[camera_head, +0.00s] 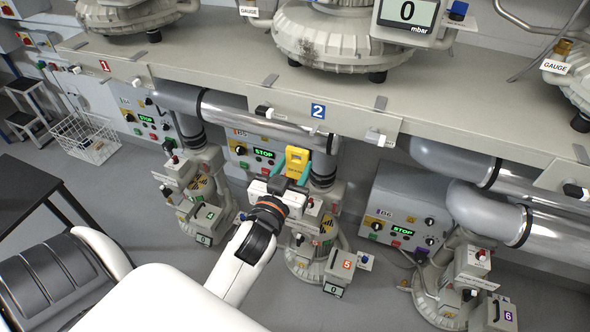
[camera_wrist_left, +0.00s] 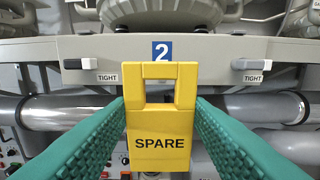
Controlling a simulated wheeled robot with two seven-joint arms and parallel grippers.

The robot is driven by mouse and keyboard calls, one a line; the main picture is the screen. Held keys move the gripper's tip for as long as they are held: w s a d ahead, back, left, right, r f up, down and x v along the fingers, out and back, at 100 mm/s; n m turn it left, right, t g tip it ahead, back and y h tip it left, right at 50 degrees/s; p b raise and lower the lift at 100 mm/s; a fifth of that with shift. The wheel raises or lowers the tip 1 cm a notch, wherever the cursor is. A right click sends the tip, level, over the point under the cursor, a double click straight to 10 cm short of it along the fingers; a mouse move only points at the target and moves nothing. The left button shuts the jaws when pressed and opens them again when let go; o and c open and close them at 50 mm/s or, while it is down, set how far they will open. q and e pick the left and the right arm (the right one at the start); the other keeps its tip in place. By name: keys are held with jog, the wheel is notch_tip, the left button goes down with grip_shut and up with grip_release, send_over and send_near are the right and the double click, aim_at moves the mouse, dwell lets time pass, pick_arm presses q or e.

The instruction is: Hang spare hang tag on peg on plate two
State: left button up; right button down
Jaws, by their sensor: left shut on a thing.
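The yellow hang tag (camera_head: 296,156) marked SPARE is held upright by my left gripper (camera_head: 290,172). In the left wrist view the tag (camera_wrist_left: 160,144) faces me, with a rectangular opening in its upper part, and the green fingers (camera_wrist_left: 161,112) press on its two sides. Plate two (camera_head: 318,111) is the blue square with a white 2 on the grey ledge front. In the left wrist view plate two (camera_wrist_left: 162,51) shows just above the tag. My right gripper is not in view.
Clamps marked TIGHT sit left (camera_wrist_left: 82,64) and right (camera_wrist_left: 250,63) of plate two. A silver pipe (camera_head: 225,111) runs below the ledge. Blower units and a STOP panel (camera_head: 252,152) stand below. A black table (camera_head: 28,190) is at the left.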

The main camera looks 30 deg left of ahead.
pick_arm(q)
jog(key=shift+d+r, duration=0.1)
jog(key=shift+d, duration=0.05)
jog(key=shift+w, duration=0.65)
jog(key=shift+p+x, duration=0.35)
jog(key=shift+x, duration=0.95)
jog(key=shift+f+x, duration=0.25)
jog(key=shift+x, duration=1.05)
jog(key=shift+f+b+x, duration=0.2)
jog(key=shift+x, duration=0.9)
jog(key=shift+f+b+x, duration=0.15)
jog(key=shift+x, duration=0.95)
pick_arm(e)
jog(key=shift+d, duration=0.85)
